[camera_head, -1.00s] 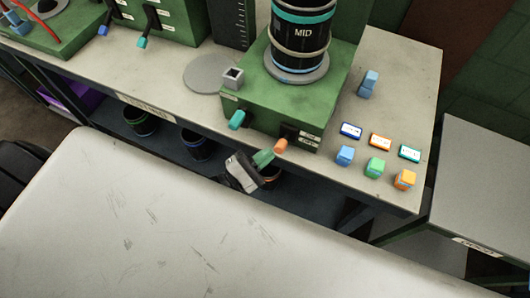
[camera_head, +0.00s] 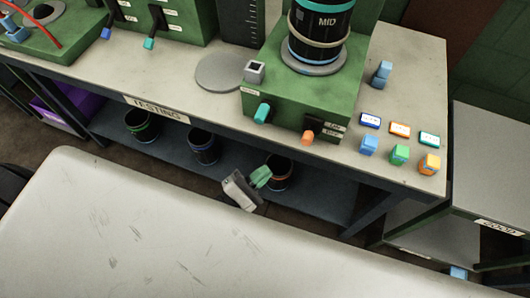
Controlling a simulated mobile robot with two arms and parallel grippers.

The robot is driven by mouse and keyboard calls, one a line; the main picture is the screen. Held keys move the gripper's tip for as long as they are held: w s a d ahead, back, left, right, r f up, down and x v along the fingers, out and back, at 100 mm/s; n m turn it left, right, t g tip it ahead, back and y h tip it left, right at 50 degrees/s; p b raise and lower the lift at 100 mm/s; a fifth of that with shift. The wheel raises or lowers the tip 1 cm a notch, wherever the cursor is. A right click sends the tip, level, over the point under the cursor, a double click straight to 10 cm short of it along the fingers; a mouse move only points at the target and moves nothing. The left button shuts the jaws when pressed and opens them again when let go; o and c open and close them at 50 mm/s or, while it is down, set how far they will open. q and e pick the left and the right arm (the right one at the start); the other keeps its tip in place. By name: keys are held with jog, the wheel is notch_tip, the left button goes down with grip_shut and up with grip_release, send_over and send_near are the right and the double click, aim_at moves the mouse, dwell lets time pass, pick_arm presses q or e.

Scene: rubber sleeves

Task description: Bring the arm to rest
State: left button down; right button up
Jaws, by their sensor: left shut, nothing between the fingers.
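My left gripper (camera_head: 263,176), a grey body with green fingertips, is shut and empty. It hangs in front of the testing bench (camera_head: 100,75), apart from the bench top. In the picture it lies below the green machine (camera_head: 262,95) with its teal lever (camera_head: 262,113) and orange lever (camera_head: 308,137), and it overlaps the area of the lower shelf. A dark cylinder marked MID (camera_head: 318,32) stands upright on the machine's round grey plate. My right gripper is not in view.
Buckets stand on the lower shelf (camera_head: 240,158), one close behind my gripper in the picture (camera_head: 280,172). Small coloured blocks (camera_head: 399,154) and labelled tags (camera_head: 400,129) sit at the bench's right end. A grey table (camera_head: 495,160) stands at the right.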

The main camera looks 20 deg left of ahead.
pick_arm(q)
jog(key=shift+a, duration=0.1)
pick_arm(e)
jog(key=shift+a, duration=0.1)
